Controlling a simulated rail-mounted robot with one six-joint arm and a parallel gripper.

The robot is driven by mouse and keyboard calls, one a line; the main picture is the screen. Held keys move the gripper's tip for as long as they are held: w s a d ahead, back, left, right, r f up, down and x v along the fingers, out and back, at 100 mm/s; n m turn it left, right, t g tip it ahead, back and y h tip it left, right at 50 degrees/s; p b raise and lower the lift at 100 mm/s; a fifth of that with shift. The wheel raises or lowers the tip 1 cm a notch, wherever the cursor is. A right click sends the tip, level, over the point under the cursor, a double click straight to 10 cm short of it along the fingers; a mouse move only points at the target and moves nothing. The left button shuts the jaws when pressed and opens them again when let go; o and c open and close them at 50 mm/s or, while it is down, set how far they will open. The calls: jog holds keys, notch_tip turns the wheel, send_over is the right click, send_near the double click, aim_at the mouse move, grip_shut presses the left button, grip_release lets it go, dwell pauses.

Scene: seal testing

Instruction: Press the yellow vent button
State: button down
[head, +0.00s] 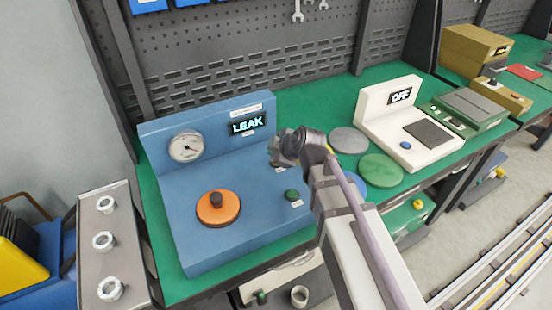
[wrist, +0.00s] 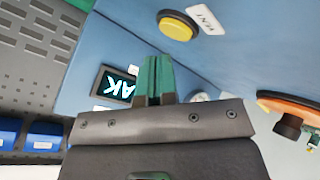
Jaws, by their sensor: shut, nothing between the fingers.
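The yellow vent button (wrist: 178,25) shows in the wrist view at the upper middle, on a blue surface beside a white label reading VENT (wrist: 206,19). In the head view my arm hides it. My gripper (wrist: 153,66) is shut and empty, its green fingers together and apart from the button in the picture. In the head view my gripper (head: 280,148) is over the right part of the blue test station (head: 185,245). The station's display (head: 248,123) reads LEAK.
On the station are a gauge (head: 186,146), an orange disc with a dark knob (head: 218,208) and a green button (head: 292,195). A white device reading OFF (head: 388,134) stands to the right. Grey (head: 348,140) and green discs (head: 382,168) lie between.

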notch_tip(320, 180, up, 5)
jog(key=p, duration=0.5)
jog(key=shift+r, duration=0.1)
dwell(0.8)
jog(key=shift+m+h, duration=0.4)
jog(key=shift+h, duration=0.1)
jog(key=d, duration=0.5)
jog(key=shift+s+f, duration=0.25)
jog(key=shift+f, duration=0.1)
jog(key=s+d+f+m+g+h, duration=0.2)
jog(key=s+d+m+g, duration=0.1)
jog(key=s+d+m, duration=0.3)
jog(key=s+d+f+m+g+h, duration=0.2)
jog(key=s+d+m+g+h, duration=0.1)
jog(key=s+d+m, duration=0.4)
jog(key=s+m+g, duration=0.1)
jog(key=s+m, duration=0.1)
jog(key=m, duration=0.1)
jog(key=shift+f, duration=0.4)
